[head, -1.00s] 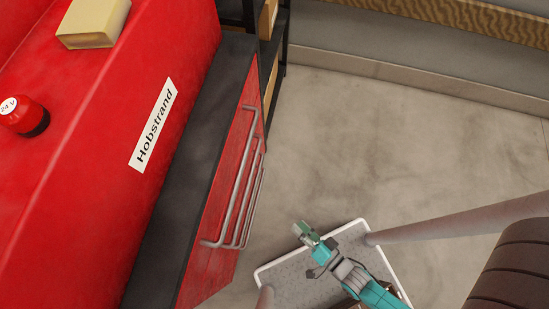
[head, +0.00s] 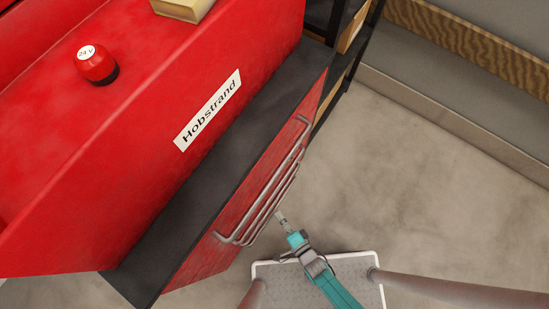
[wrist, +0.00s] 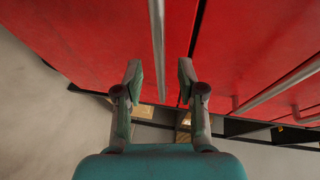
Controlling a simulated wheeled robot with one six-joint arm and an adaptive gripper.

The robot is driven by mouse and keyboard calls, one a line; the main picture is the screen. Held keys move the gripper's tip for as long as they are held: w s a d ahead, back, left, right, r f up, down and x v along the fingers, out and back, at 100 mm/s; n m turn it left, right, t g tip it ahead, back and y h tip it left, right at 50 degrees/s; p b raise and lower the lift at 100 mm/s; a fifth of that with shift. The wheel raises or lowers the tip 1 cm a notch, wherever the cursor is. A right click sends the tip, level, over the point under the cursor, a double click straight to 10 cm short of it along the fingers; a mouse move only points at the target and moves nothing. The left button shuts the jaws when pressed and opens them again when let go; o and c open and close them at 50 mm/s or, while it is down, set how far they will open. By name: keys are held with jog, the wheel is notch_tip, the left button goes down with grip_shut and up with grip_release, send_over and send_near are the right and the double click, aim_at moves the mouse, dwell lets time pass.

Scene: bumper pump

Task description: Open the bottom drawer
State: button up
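The red drawer unit (head: 213,262) has a dark top and several long metal bar handles stacked on its front. In the wrist view the bottom drawer (wrist: 95,35) is the red panel nearest the floor, and its handle (wrist: 157,40) runs down the middle of the picture. My gripper (head: 281,215) is close to the front of the unit in the head view. In the wrist view my gripper (wrist: 160,73) is open, and the bar appears in line with the gap between its fingers. Whether the bar is between them in depth, I cannot tell. The drawers look shut.
Other drawer handles (wrist: 277,88) are at the right in the wrist view. A red body with a Hobstrand label (head: 208,110) and a red 24 V knob (head: 97,66) stands behind the dark top. Black shelving (head: 352,50) adjoins the far end. Concrete floor (head: 400,170) is clear at right.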

aim_at(274, 209)
jog(key=shift+x, duration=2.35)
grip_shut()
